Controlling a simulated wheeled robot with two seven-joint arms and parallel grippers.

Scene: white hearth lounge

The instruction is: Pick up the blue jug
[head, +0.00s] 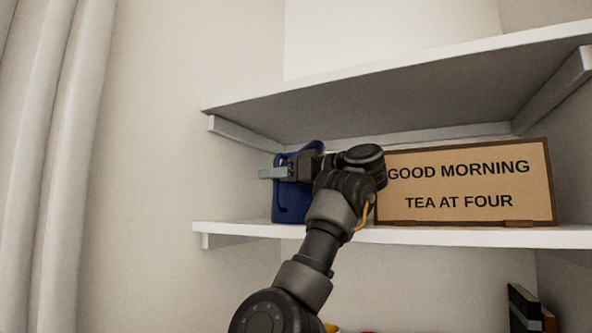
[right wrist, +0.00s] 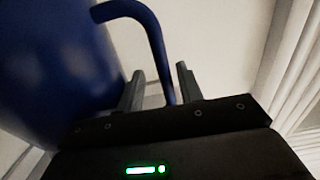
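The blue jug (head: 290,204) stands on the middle white shelf at its left end, partly hidden behind my right gripper. In the right wrist view the jug's rounded body (right wrist: 55,65) fills the left side. Its curved handle (right wrist: 157,50) runs down between the two fingers of my right gripper (right wrist: 160,73). The fingers are apart, with a gap on both sides of the handle. In the head view my right gripper (head: 268,173) reaches across the jug from the right, fingers pointing left. My left gripper is not in view.
A framed sign (head: 465,185) reading "GOOD MORNING TEA AT FOUR" stands on the same shelf, close to the right of my wrist. An upper shelf (head: 400,90) hangs above the jug. Dark books (head: 523,308) stand lower right. Pale curtains (head: 60,170) hang at the left.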

